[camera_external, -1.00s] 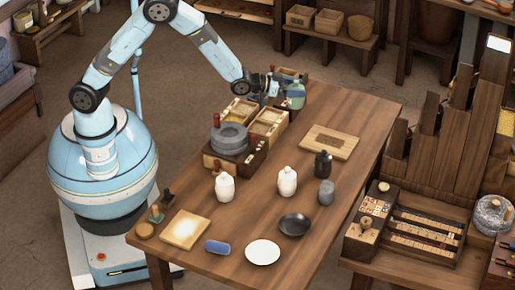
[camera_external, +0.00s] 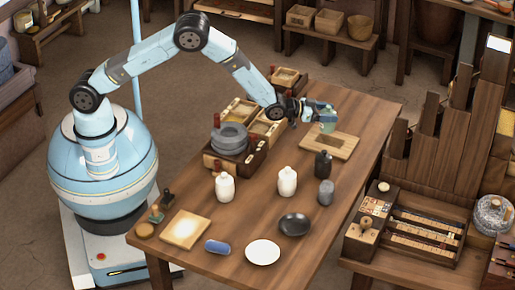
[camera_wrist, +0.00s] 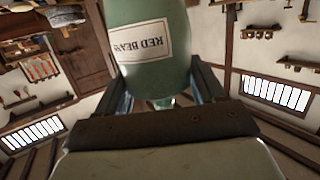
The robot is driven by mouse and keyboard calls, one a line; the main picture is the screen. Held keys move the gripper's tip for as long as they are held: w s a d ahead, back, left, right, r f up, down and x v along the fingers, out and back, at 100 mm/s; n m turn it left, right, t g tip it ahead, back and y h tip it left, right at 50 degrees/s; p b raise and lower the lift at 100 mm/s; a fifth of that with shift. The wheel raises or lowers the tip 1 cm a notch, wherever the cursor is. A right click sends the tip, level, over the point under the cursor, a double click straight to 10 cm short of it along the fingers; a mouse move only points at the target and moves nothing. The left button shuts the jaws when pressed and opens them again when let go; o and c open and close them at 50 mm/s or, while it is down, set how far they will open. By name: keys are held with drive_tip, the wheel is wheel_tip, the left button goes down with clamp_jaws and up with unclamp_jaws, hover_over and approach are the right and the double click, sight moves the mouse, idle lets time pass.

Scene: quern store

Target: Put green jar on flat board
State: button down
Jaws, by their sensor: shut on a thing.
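The green jar (camera_external: 328,125) is held between the fingers of my gripper (camera_external: 318,116), at the far part of the table. In the wrist view the jar (camera_wrist: 150,72) fills the space between both fingers, with a white label reading "RED BEA…". In the external view the jar shows over the back edge of a wooden board with a darker rectangle in its middle (camera_external: 343,151); whether they touch I cannot tell. A second, paler square board (camera_external: 177,241) lies empty at the table's near left.
A black bottle (camera_external: 323,165) and a grey jar (camera_external: 326,192) stand in front of the far board. Two white jars (camera_external: 287,181), a dark bowl (camera_external: 295,224) and a white plate (camera_external: 262,253) are nearer. Grey quern stones (camera_external: 229,139) and wooden boxes (camera_external: 267,127) line the left edge.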

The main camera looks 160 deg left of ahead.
sight(332, 123)
drive_tip(key=shift+w+a+f, duration=0.35)
drive_tip(key=shift+a+f, duration=0.3)
drive_tip(key=shift+f, duration=1.75)
drive_tip(key=shift+c, duration=0.6)
unclamp_jaws()
drive_tip(key=shift+f, duration=0.1)
drive_tip(key=v, duration=0.5)
drive_tip(key=shift+d, duration=0.15)
wheel_tip(332, 123, up, 7)
